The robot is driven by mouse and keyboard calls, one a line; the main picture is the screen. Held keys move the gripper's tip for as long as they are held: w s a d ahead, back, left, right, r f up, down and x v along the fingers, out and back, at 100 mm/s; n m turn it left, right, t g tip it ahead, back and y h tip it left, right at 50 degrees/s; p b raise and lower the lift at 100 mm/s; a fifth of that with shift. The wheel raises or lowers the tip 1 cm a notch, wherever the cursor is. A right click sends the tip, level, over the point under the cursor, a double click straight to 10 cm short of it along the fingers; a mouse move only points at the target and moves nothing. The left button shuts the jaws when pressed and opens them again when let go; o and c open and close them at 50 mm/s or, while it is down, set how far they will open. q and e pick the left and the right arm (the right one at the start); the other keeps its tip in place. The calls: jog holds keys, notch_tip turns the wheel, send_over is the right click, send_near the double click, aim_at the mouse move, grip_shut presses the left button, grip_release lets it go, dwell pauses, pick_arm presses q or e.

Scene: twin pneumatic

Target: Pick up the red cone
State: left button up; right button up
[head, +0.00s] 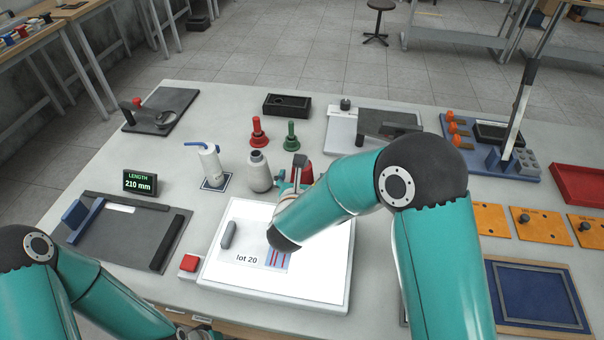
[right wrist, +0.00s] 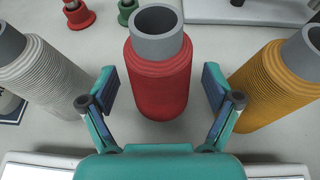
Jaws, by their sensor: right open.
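The red cone (right wrist: 160,85), a ribbed red body with a grey tube top, stands upright in the middle of the right wrist view. In the head view only part of the red cone (head: 307,173) shows behind my right gripper. My right gripper (right wrist: 161,90) is open, with one finger on each side of the red cone and a visible gap on both sides. In the head view the right gripper (head: 294,180) is partly hidden by its own arm.
A pale grey cone (right wrist: 45,75) stands left of the red one and a yellow cone (right wrist: 280,85) stands right, both close to the fingers. A red bell-shaped piece (head: 258,132) and a green one (head: 291,136) stand behind. A lit white panel (head: 225,285) lies in front.

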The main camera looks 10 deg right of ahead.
jog(key=shift+w+f, duration=0.1)
jog(key=shift+w, duration=0.1)
jog(key=c, duration=1.3)
jog(key=shift+c, duration=0.2)
